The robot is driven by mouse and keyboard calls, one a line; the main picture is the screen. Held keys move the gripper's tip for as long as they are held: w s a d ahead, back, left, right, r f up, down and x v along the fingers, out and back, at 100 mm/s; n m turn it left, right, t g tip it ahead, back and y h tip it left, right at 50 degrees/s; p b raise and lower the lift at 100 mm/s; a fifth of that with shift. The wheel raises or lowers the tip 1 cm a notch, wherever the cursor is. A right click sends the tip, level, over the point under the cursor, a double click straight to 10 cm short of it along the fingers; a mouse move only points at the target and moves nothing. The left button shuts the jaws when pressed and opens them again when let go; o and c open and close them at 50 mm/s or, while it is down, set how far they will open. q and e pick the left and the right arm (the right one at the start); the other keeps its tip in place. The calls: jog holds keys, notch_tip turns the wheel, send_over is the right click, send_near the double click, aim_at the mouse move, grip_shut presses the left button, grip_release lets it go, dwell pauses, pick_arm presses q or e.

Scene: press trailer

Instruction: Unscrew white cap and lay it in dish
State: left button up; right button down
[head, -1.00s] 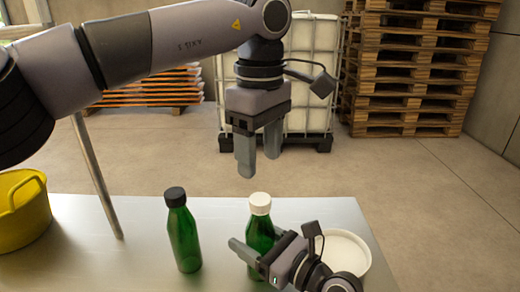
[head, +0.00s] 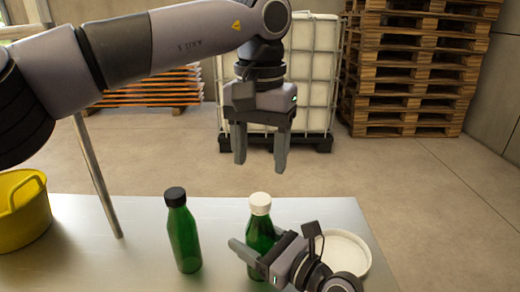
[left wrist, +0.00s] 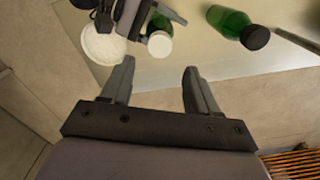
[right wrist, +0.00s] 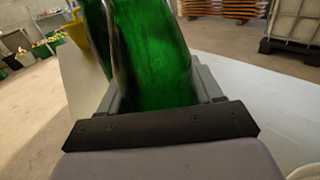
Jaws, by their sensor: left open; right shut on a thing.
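A green bottle (head: 260,234) with a white cap (head: 260,202) stands upright on the metal table. My right gripper (head: 254,258) is shut on its body; the green glass (right wrist: 150,60) fills the right wrist view. The white cap sits on top of the bottle and also shows in the left wrist view (left wrist: 160,45). My left gripper (head: 260,168) is open and empty, above the white cap in the picture and apart from it, fingers pointing down. The white round dish (head: 345,246) is to the right of the bottle, partly hidden by my right arm; it shows in the left wrist view (left wrist: 103,45).
A second green bottle (head: 184,240) with a black cap (head: 175,196) stands to the left of the white-capped one. A yellow bucket (head: 24,215) is at the table's left. Wooden pallets (head: 415,70) and a white caged tank (head: 305,75) stand on the floor behind.

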aim_at(260, 199)
pick_arm(q)
jog(key=shift+f, duration=4)
